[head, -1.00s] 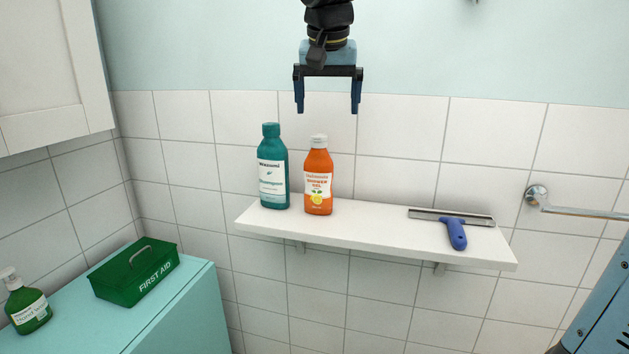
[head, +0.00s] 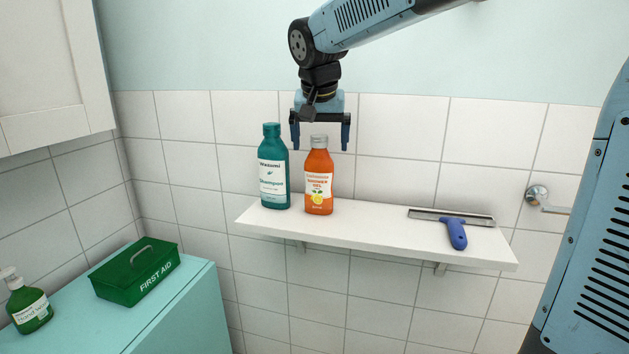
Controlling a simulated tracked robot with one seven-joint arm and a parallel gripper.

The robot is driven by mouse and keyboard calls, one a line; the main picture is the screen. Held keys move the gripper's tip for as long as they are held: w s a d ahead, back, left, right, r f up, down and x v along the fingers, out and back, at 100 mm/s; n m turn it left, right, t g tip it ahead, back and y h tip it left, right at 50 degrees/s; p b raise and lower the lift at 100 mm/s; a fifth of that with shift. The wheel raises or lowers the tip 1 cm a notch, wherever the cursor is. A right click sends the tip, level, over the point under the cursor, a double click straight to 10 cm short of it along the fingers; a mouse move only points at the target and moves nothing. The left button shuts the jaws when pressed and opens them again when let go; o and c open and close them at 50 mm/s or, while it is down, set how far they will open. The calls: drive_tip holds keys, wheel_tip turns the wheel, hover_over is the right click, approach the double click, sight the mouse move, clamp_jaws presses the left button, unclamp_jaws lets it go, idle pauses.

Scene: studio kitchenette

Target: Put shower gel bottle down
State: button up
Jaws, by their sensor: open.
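The orange shower gel bottle (head: 319,182) with a white cap stands upright on the white wall shelf (head: 375,232), towards its left end. My gripper (head: 320,146) is open, pointing down. Its two fingers appear to either side of the bottle's cap in the picture, and nothing is held. How far the fingers are from the cap in depth I cannot tell.
A teal shampoo bottle (head: 273,170) stands close to the left of the orange bottle. A squeegee with a blue handle (head: 457,235) lies on the shelf's right part. A green first aid box (head: 138,272) and a green soap bottle (head: 28,302) stand on the teal cabinet (head: 178,318).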

sight(319, 177)
drive_tip(key=shift+x, duration=1.9)
drive_tip(key=shift+a, duration=0.15)
drive_tip(key=c, duration=1.7)
drive_tip(key=shift+w+r, duration=0.1)
clamp_jaws()
drive_tip(key=shift+r, duration=0.1)
